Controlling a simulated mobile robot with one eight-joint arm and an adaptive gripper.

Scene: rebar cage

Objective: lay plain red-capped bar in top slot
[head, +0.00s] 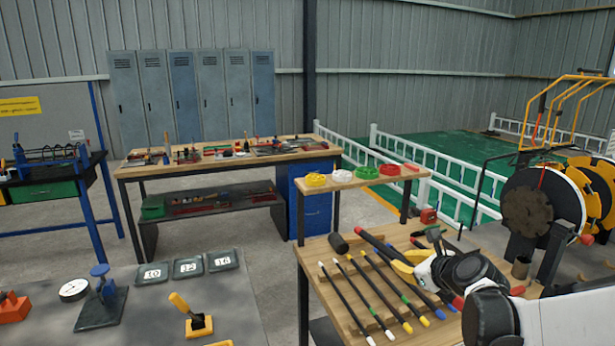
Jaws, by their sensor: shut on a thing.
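My gripper (408,264) is low over the wooden bench at lower right, shut on a dark bar with a red cap (376,240). Its red-capped end sticks out to the upper left; my gripper and arm hide its middle. A red tip (457,302) shows on the near side, perhaps its other end. The bar slants along the row of bars, and I cannot tell whether it still touches the bench. The cage fixture (540,205) stands at the right with dark and yellow-black discs. Its top slot cannot be made out.
Several dark bars with white, yellow or blue ends (365,300) lie side by side on the wooden bench (310,262). A mallet (340,244) lies behind them. A small shelf (345,182) holds coloured rings. Orange bent bars (575,95) rise above the fixture.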

